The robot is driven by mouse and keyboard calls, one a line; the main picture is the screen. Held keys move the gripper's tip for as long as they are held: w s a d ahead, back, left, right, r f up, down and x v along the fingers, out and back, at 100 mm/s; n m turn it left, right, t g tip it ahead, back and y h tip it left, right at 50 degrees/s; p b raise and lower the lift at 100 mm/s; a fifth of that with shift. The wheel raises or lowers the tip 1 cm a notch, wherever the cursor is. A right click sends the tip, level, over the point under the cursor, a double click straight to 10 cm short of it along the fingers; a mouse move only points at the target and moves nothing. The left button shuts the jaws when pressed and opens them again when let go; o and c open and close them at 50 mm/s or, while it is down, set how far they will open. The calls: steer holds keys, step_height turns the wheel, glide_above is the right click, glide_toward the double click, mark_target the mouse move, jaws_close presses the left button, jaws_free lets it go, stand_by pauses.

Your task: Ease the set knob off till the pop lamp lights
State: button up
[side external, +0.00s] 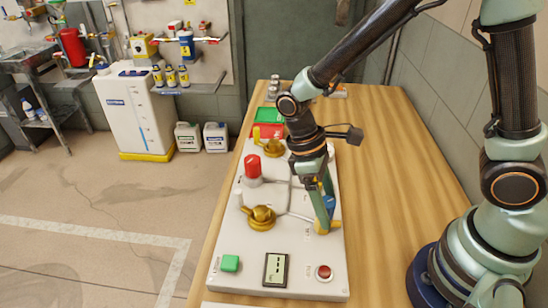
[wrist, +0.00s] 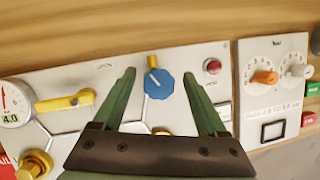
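A blue knob (wrist: 159,84) with a pale pointer mark shows in the wrist view, between my fingertips. It also shows in the side view (side external: 330,203), partly hidden by my gripper, with a yellow part below it. I take it to be the set knob; no label is readable. My gripper (wrist: 160,76) is open, one finger on each side of the knob, with visible gaps. In the side view my gripper (side external: 321,212) points down at the knob. A red round lamp or button (wrist: 212,67) sits right of the knob, also in the side view (side external: 323,273); it looks dark.
The pale panel (side external: 300,250) carries a red knob (side external: 253,170), brass valve (side external: 262,217), green button (side external: 230,263) and display (side external: 276,269). The wrist view shows a yellow lever (wrist: 65,101), a gauge (wrist: 14,104) and a second panel (wrist: 245,85). Bare wood (side external: 385,190) lies right.

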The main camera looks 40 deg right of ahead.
steer(key=v, duration=1.2)
stand_by(0.5)
steer(key=m+t+y, duration=0.2)
steer(key=m+t, duration=0.2)
glide_toward(328, 202)
step_height(328, 202, down, 11)
steer(key=shift+a+r, duration=0.15)
stand_by(0.4)
